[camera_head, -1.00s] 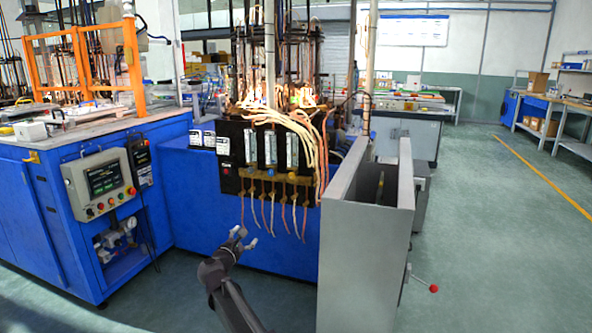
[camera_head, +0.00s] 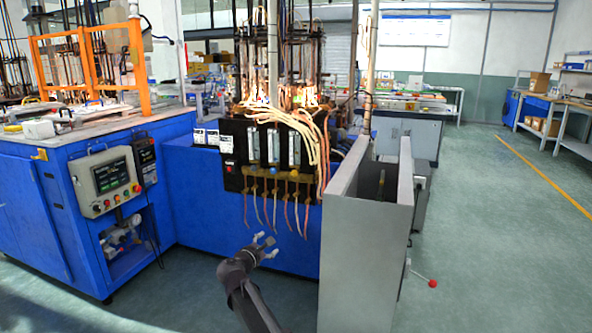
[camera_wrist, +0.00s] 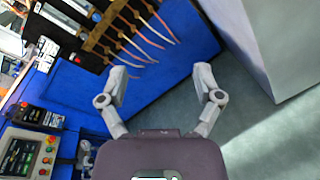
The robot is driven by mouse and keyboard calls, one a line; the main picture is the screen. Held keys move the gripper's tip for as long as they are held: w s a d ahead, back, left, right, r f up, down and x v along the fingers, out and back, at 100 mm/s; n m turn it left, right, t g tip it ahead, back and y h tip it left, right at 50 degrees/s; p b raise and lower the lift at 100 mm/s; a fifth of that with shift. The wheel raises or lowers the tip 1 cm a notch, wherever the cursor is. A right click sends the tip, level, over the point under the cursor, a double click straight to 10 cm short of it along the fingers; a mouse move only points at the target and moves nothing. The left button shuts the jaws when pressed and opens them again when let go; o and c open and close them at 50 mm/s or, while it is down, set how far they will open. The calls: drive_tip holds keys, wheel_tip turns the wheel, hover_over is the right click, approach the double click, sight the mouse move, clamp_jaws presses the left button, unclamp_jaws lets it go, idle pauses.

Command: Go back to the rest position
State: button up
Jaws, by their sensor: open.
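My gripper (camera_head: 264,247) is open and empty in the head view, in front of the lower blue front of the flame machine (camera_head: 200,205). It is below the hanging hoses (camera_head: 285,205) and apart from them. In the wrist view, my gripper (camera_wrist: 160,85) has its two fingers spread wide with nothing between them. The blue panel (camera_wrist: 180,45) and grey floor show beyond the fingers. The hoses (camera_wrist: 150,35) hang past the fingertips at the top of that view.
A grey metal cabinet (camera_head: 362,250) stands right of my gripper, with a red-knobbed lever (camera_head: 432,283) at its side. A control panel (camera_head: 108,183) is on the blue machine at left. A flowmeter panel (camera_head: 262,150) is above the hoses. Open floor (camera_head: 490,250) lies at right.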

drive_tip(key=s+d+f+m+g, duration=0.3)
drive_tip(key=s+d+f+m, duration=0.1)
drive_tip(key=d, duration=0.3)
drive_tip(key=s+d+f+m+g, duration=0.3)
drive_tip(key=s+d+m, duration=0.15)
drive_tip(key=d, duration=0.25)
drive_tip(key=s+d+f+m+g, duration=0.3)
drive_tip(key=s+d+f+m, duration=0.1)
drive_tip(key=d, duration=0.3)
drive_tip(key=s+d+f+m+g+y, duration=0.25)
drive_tip(key=s+m+y, duration=0.2)
drive_tip(key=s, duration=0.35)
drive_tip(key=s+d+f+m+g+y, duration=0.2)
drive_tip(key=s+d+m+g+y, duration=0.15)
drive_tip(key=s+m, duration=0.35)
wheel_tip(320, 180, up, 34)
drive_tip(key=s+a+n+p, duration=0.1)
drive_tip(key=p, duration=3.3)
drive_tip(key=shift+s+h+p, duration=0.15)
drive_tip(key=shift+h+p, duration=0.2)
drive_tip(key=shift+h, duration=0.05)
drive_tip(key=shift+a, duration=0.1)
